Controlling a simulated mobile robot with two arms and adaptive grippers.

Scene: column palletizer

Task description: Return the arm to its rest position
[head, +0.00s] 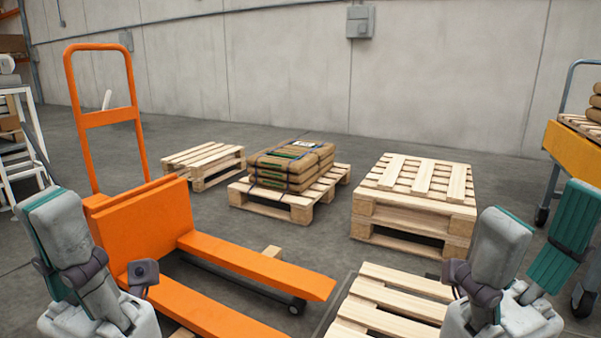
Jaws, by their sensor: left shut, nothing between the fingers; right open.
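My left gripper (52,210) is at the lower left of the head view, pointing up, with its grey and teal fingers together and nothing between them. It appears in front of the orange pallet jack. My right gripper (541,217) is at the lower right, also pointing up. Its grey finger and teal finger stand well apart, with nothing held between them. Both grippers show low in the picture, one near each side.
An orange pallet jack (150,228) stands at left. A pallet with brown strapped sacks (291,165) sits mid-floor, between a low pallet (204,160) and stacked pallets (415,200). Another pallet (385,305) lies near front. A yellow-sided cart (573,150) stands at right.

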